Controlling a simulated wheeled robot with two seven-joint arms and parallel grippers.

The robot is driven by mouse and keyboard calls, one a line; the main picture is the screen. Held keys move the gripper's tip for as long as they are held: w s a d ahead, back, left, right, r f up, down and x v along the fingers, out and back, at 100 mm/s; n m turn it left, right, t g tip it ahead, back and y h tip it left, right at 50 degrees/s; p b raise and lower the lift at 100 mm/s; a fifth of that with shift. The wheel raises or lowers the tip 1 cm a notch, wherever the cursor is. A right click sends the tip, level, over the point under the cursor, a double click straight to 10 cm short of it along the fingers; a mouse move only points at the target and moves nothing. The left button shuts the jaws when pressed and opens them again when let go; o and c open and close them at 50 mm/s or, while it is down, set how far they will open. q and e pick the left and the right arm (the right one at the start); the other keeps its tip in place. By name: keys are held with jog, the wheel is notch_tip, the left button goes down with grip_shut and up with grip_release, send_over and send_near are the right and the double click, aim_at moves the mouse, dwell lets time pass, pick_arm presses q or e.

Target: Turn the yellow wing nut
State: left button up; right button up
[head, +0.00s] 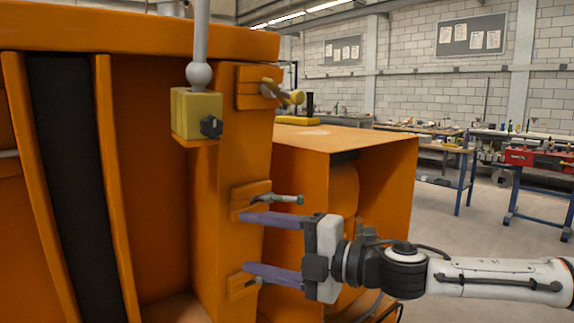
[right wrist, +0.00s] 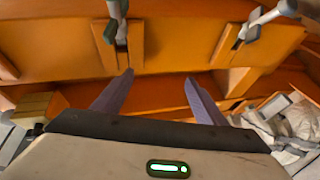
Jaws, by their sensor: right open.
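The yellow wing nut (head: 292,97) sits on a bolt at the upper bracket of the orange frame in the head view. Its wings are small and partly blend with the bolt end. My right gripper (head: 246,243) is open and empty, well below the yellow nut. Its two purple fingers point left, one just under the middle bracket and one by the lower bracket. In the right wrist view the open fingers (right wrist: 158,78) have orange panel beyond them and nothing between them. I cannot make out the yellow nut there. My left gripper is out of view.
A yellow block (head: 195,112) with a black knob hangs on a grey rod left of the nut. Open floor lies right of the orange box.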

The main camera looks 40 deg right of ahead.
jog(key=s+d+r+n+p, duration=0.1)
jog(key=s+r+n, duration=0.15)
jog(key=r, duration=0.55)
jog(key=s+d+r+n, duration=0.1)
jog(key=s+r+n, duration=0.15)
jog(key=r, duration=0.45)
jog(key=n+t+h+p, duration=0.1)
jog(key=n+t+h, duration=0.1)
jog(key=n+h, duration=0.2)
send_near(287, 92)
jog(key=shift+d+p+x, duration=0.2)
jog(key=shift+p+x, duration=0.45)
jog(key=shift+x, duration=2.05)
jog(key=shift+d+p+x, duration=0.2)
jog(key=shift+p+x, duration=0.45)
jog(key=shift+x, duration=2.05)
jog(key=shift+m, duration=0.3)
jog(key=c, duration=1.1)
